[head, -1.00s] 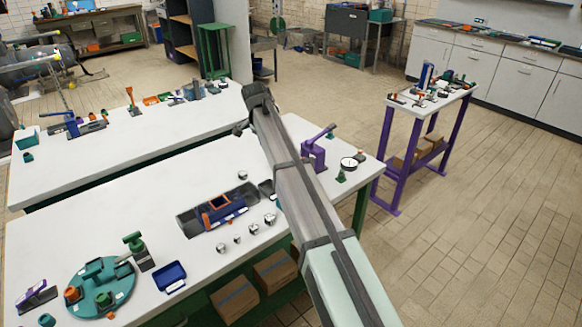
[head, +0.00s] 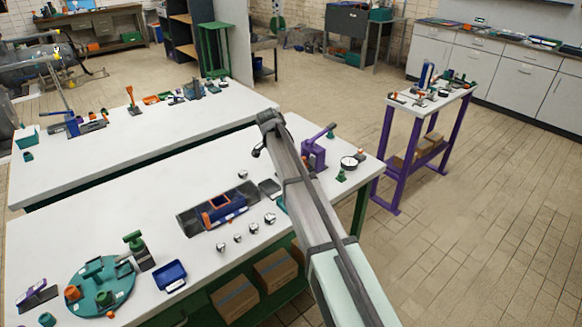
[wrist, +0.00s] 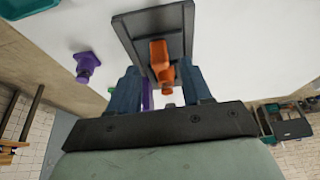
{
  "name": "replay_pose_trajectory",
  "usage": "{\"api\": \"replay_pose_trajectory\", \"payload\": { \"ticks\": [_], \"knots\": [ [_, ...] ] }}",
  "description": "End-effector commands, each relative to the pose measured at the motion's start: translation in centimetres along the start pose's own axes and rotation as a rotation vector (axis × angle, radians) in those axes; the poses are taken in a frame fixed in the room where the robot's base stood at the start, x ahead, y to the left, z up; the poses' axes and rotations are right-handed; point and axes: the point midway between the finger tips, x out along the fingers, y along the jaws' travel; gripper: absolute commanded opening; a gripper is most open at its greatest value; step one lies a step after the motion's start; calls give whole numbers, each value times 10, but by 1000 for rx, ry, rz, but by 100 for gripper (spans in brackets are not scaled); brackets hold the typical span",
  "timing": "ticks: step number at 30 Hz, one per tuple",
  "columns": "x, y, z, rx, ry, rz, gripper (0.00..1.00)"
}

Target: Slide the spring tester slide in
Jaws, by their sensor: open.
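In the wrist view my gripper (wrist: 159,72) is open, with one blue-grey finger on each side of an orange handle (wrist: 161,62). Gaps show between the handle and both fingers. The handle stands on a dark grey rectangular plate (wrist: 150,22) over the white table; I take this to be the spring tester with its slide, but cannot be sure. In the head view a dark plate (head: 269,187) shows partly behind my arm, and the fingers cannot be made out. How far the slide is out cannot be told.
A purple press (head: 313,153) and a round gauge (head: 348,162) stand right of my arm. A dark tray with a blue and orange fixture (head: 224,210) and several small metal pieces lie left. A teal round plate (head: 101,287) is at the near left.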

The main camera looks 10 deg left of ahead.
Motion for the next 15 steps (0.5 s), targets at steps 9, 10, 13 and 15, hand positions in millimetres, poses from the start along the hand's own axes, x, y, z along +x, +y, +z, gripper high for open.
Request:
{"api": "replay_pose_trajectory", "payload": {
  "ticks": [9,10,13,15],
  "knots": [
    [34,0,0,-1,0,0,49],
    [36,0,0,-1,0,0,49],
    [39,0,0,-1,0,-1,49],
    [40,0,0,-1,0,-1,49]
  ]
}}
